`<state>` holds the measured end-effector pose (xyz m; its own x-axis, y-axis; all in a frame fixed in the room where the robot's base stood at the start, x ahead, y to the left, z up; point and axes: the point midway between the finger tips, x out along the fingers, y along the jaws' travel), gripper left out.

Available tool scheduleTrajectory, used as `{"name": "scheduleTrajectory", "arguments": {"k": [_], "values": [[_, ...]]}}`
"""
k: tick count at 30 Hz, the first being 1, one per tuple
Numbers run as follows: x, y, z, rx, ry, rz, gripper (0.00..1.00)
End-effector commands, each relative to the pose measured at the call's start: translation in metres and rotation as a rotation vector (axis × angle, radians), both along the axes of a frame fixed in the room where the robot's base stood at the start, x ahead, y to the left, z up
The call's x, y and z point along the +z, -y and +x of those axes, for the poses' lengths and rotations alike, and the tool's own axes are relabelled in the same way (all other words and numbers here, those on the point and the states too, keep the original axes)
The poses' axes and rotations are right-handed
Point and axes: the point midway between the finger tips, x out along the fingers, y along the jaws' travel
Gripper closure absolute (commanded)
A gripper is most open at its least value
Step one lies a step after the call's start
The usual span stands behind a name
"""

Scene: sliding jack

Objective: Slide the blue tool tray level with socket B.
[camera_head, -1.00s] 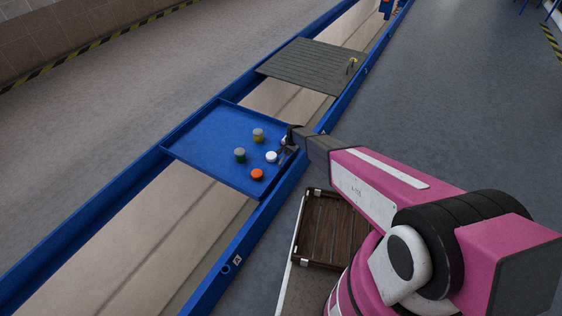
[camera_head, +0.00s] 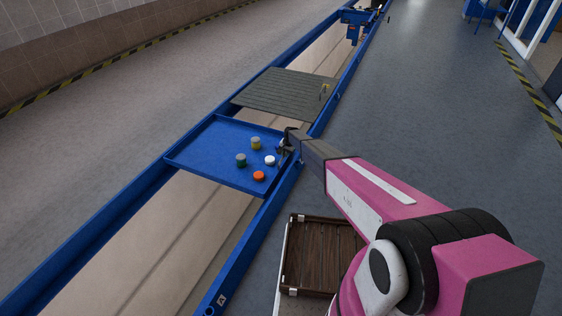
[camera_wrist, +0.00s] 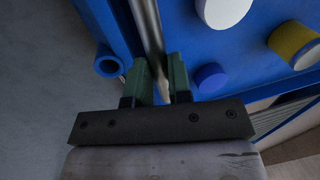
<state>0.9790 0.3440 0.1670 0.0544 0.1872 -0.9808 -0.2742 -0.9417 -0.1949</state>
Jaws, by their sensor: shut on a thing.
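The blue tool tray (camera_head: 205,148) spans the two blue rails, with several coloured cylinders on it. My gripper (camera_head: 287,143) is at the tray's right edge. In the wrist view my gripper (camera_wrist: 160,88) is shut on a metal bar (camera_wrist: 149,35), the tray's handle, beside the tray wall. A blue ring-shaped socket (camera_wrist: 108,66) lies just left of the fingers in that view; its letter does not show. A socket with a small white label, seemingly A (camera_head: 222,299), is on the right rail nearer to me. I cannot make out a B label.
A blue unit (camera_head: 354,20) stands farther along. A brown slatted crate (camera_head: 320,257) is below my arm. The floor at right is clear.

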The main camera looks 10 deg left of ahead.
Motion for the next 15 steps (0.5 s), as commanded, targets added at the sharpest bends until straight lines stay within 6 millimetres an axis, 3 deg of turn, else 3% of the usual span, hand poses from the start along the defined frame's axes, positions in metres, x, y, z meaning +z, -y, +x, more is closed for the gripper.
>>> {"name": "scheduleTrajectory", "arguments": {"k": [1,6,15], "values": [[-0.001,0.003,0.012,0.000,0.001,-0.001,1.00],[-0.001,0.010,0.033,0.000,0.001,-0.001,1.00],[-0.001,0.014,0.045,0.001,0.001,-0.001,1.00]]}}
